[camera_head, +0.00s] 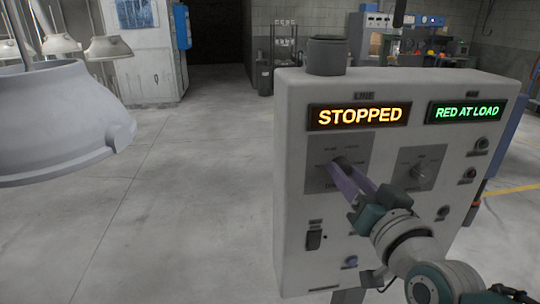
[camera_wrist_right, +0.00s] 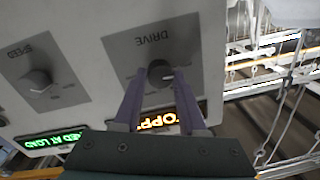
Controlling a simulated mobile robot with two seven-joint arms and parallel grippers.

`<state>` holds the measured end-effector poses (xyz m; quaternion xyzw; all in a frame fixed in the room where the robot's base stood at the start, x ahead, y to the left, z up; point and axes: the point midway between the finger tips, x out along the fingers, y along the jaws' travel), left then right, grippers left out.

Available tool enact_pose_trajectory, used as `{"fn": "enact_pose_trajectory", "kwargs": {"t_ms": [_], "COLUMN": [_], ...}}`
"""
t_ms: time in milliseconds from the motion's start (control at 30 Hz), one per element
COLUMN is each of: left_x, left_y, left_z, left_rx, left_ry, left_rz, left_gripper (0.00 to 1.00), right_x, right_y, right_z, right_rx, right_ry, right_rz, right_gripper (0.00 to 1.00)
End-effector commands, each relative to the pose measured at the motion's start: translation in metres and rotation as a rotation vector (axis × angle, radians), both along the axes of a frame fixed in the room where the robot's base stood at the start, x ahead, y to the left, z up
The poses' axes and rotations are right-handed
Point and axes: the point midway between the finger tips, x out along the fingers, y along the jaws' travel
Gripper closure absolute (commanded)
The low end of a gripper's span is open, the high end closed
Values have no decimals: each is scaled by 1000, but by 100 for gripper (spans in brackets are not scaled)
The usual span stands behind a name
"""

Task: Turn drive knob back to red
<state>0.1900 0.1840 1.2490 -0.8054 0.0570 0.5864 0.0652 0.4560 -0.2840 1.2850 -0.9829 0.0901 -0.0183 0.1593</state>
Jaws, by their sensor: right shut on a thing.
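The drive knob (camera_head: 343,161) is a dark round knob on a grey plate on the left of the control box's front (camera_head: 300,220). My right gripper (camera_head: 346,172) reaches it from the lower right and is shut on it. In the right wrist view the drive knob (camera_wrist_right: 160,72) sits between the two purple fingertips (camera_wrist_right: 159,78), under the label DRIVE. The knob's pointer direction is too small to tell. The box's displays read STOPPED (camera_head: 359,116) in orange and RED AT LOAD (camera_head: 466,112) in green. My left gripper is out of view.
The speed knob (camera_head: 417,170) is right of the drive knob, with several small buttons at the box's right edge. A dark cylinder (camera_head: 326,56) stands on top of the box. Grey hoods (camera_head: 60,120) hang at the left. The floor (camera_head: 170,200) between is clear.

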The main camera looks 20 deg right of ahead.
Motion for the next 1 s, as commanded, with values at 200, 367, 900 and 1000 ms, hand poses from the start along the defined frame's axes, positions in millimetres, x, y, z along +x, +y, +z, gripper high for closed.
{"fn": "enact_pose_trajectory", "kwargs": {"t_ms": [200, 367, 900, 1000], "left_x": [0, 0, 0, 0], "left_y": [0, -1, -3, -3], "left_z": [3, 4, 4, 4], "left_rx": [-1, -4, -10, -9], "left_ry": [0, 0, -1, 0], "left_rz": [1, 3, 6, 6], "left_gripper": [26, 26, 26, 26], "right_x": [0, 0, 0, 0], "right_y": [0, 0, 0, 0], "right_z": [-1, -2, -2, -2], "right_rx": [-91, -126, -139, -139], "right_ry": [27, 37, 40, 38], "right_rz": [1, 1, 1, 1], "right_gripper": [100, 100, 54, 43]}}
